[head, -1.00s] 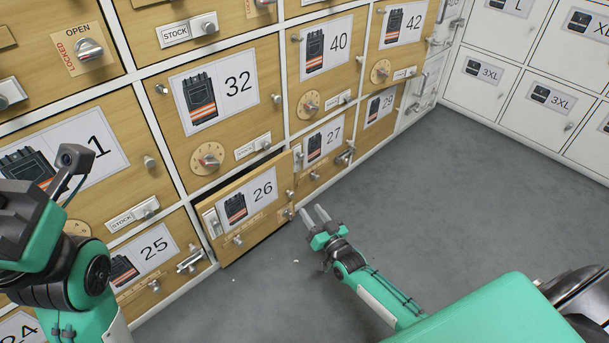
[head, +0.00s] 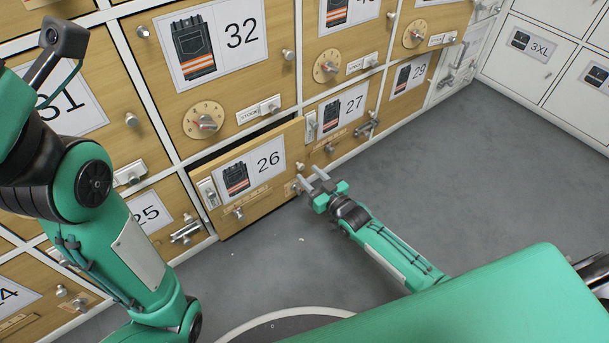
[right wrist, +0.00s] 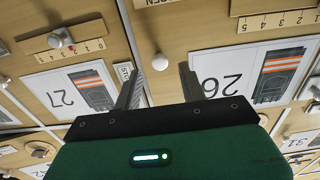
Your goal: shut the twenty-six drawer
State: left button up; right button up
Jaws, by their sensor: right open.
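The twenty-six drawer (head: 262,209) stands pulled out a little from the wooden cabinet, with a dark gap along its top. Its front bears a label with 26 and a picture of a dark vest with orange bands, a latch at the left and a small knob low down. My right gripper (head: 309,178) is open and empty beside the drawer front's lower right corner; I cannot tell whether it touches. In the right wrist view, the open fingers (right wrist: 165,80) point toward the fronts, with the upside-down 26 label (right wrist: 228,86) at right. My left gripper is out of frame.
Drawer 27 (head: 330,142) is right of the twenty-six drawer, door 32 (head: 250,85) above and drawer 25 (head: 160,195) at left. Small knobs and bolts stick out from the fronts. White lockers (head: 535,60) stand at the back right. The grey floor (head: 470,160) is clear.

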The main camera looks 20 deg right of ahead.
aim_at(302, 167)
jog(key=shift+b+x, duration=0.6)
jog(key=shift+x, duration=1.1)
grip_shut()
